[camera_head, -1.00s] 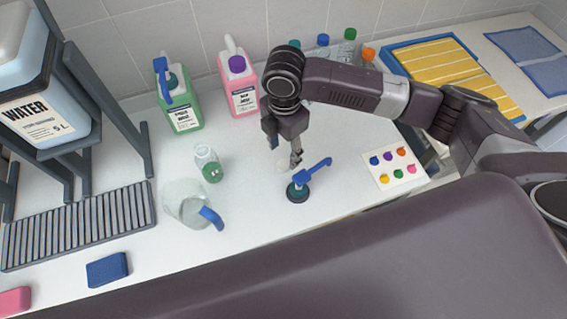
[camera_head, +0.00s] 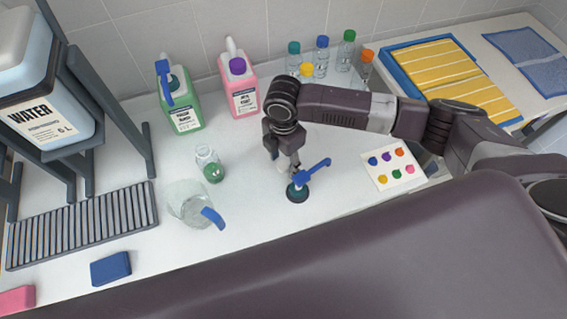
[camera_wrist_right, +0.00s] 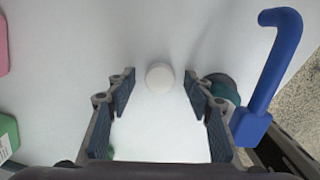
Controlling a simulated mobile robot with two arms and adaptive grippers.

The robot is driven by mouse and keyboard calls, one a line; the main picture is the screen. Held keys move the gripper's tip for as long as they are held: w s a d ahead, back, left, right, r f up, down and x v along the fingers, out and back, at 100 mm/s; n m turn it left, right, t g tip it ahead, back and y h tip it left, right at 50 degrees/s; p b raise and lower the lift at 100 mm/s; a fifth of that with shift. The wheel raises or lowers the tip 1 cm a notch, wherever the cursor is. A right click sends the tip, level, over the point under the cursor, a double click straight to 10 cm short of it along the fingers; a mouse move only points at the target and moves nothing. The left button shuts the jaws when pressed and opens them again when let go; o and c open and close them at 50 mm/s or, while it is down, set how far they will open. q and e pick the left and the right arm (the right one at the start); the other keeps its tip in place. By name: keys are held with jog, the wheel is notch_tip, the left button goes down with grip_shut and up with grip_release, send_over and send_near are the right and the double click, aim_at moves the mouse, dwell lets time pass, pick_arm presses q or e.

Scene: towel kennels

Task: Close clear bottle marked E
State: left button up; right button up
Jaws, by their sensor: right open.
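A small clear bottle (camera_head: 208,163) stands open on the white table with green in its lower part. I cannot read a letter on it. A small white round cap-like piece (camera_wrist_right: 160,77) lies on the table; in the head view it is mostly hidden by my right gripper (camera_head: 289,165). My right gripper (camera_wrist_right: 157,95) is open and points down above the white piece, which shows between and beyond its fingertips. It appears to hold nothing. The bottle is to the left of this gripper, apart from it. My left gripper is not in view.
A teal pump head with a blue spout (camera_head: 298,188) stands close beside my right gripper. A clear jug (camera_head: 186,203) stands left. Green (camera_head: 184,112) and pink (camera_head: 241,97) containers and several capped bottles (camera_head: 321,58) line the back. A dotted card (camera_head: 393,166) lies right.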

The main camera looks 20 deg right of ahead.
aim_at(284, 165)
jog(key=c, duration=0.8)
jog(key=shift+r, duration=0.1)
notch_tip(284, 165, up, 20)
jog(key=shift+f+b, duration=0.1)
jog(key=shift+b, duration=0.75)
